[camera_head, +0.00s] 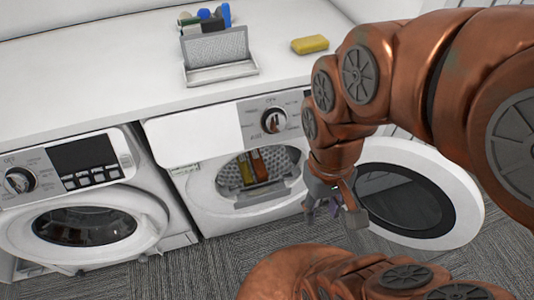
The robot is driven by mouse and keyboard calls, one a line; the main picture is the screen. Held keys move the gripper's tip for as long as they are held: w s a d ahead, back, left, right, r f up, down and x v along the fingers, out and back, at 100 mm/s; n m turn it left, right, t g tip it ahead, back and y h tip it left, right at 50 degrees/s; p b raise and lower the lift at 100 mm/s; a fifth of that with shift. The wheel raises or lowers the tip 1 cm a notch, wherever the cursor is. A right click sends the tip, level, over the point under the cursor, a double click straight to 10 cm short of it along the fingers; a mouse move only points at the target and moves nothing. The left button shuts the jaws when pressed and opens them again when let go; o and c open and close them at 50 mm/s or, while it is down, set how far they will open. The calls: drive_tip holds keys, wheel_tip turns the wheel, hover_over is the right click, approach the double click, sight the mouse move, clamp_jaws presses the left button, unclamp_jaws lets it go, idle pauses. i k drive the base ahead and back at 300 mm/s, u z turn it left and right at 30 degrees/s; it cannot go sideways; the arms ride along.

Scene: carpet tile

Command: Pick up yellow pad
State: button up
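The yellow pad (310,44) is a small, rounded yellow block lying flat on the white countertop, near its right part at the back. My gripper (332,208) hangs well below and in front of the countertop, near the open door of the right machine. Its fingers point down and look spread apart. A small purplish patch shows between them, too small to identify. The gripper is far from the pad and does not touch it.
A grey mesh holder (217,57) with several small coloured items behind it stands left of the pad. The right machine's open round door (460,200) sticks out beside my gripper; brown and yellow items (257,165) show inside its drum. A closed-looking machine (85,226) stands left.

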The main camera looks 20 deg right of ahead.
sight(306, 45)
drive_tip(key=z, duration=1.65)
drive_tip(key=i, duration=0.8)
drive_tip(key=u, duration=2.9)
